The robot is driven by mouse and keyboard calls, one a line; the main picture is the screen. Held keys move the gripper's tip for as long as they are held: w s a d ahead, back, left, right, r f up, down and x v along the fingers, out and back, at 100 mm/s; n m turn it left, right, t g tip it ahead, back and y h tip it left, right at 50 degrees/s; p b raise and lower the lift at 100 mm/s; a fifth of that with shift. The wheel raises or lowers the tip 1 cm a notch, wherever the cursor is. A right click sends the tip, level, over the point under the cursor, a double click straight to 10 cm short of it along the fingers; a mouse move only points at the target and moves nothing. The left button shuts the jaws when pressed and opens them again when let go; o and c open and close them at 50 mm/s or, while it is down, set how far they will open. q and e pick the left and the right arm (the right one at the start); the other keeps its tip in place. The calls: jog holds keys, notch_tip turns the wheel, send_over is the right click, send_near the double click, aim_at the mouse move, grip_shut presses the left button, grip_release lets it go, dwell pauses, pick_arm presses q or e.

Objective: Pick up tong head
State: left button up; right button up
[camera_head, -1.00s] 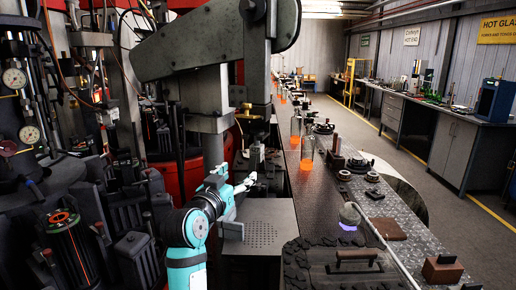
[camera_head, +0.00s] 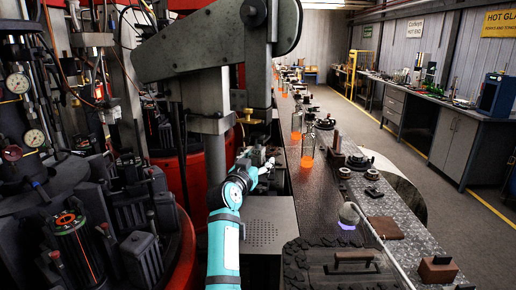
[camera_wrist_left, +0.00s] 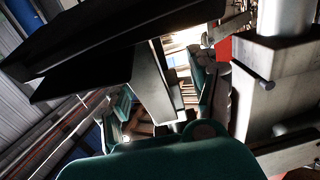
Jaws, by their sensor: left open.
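My left gripper (camera_head: 266,167) is open at the end of the teal arm in the head view. It reaches in beside the metal machine parts below the big grey machine arm. In the left wrist view its two teal and dark fingers (camera_wrist_left: 163,100) stand apart. In the head view the gripper and arm partly cover this spot. My right gripper is not in view.
The grey machine arm (camera_head: 205,40) hangs above. A perforated metal box (camera_head: 266,226) lies just right of my arm. Glowing orange glass pieces (camera_head: 307,152) stand along the conveyor. Dark moulds (camera_head: 75,245) crowd the left. The aisle floor at right is clear.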

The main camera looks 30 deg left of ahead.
pick_arm(q)
jog(key=shift+w, duration=0.15)
grip_shut()
dwell(0.4)
jog(key=shift+r, duration=0.1)
